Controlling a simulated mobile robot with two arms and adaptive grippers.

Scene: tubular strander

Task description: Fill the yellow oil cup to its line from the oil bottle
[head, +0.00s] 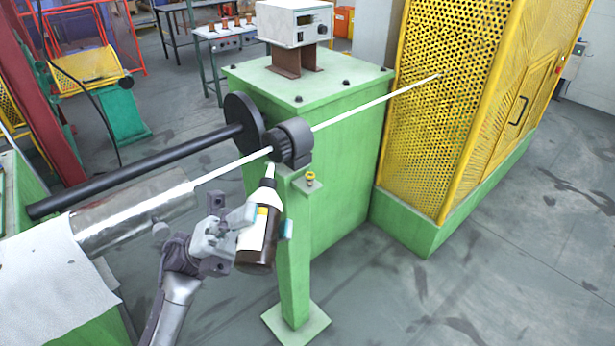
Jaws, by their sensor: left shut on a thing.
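The oil bottle (265,222) is dark brown with a white and yellow label and a pale nozzle. My left gripper (262,226) is shut on its body and holds it nearly upright, tilted slightly, in front of the green post. The yellow oil cup (310,177) is small and sits on a bracket at the top of the post, to the right of the bottle's nozzle. The nozzle tip is apart from the cup and a little higher. The cup's line and oil level are too small to tell. My right gripper is not in view.
The green post (295,250) stands below a black roller (291,142). A white strand (360,105) runs past it into the yellow perforated guard (450,100). A green cabinet (350,150) stands behind. A metal cylinder (130,212) lies left of my arm. Floor right of the post is clear.

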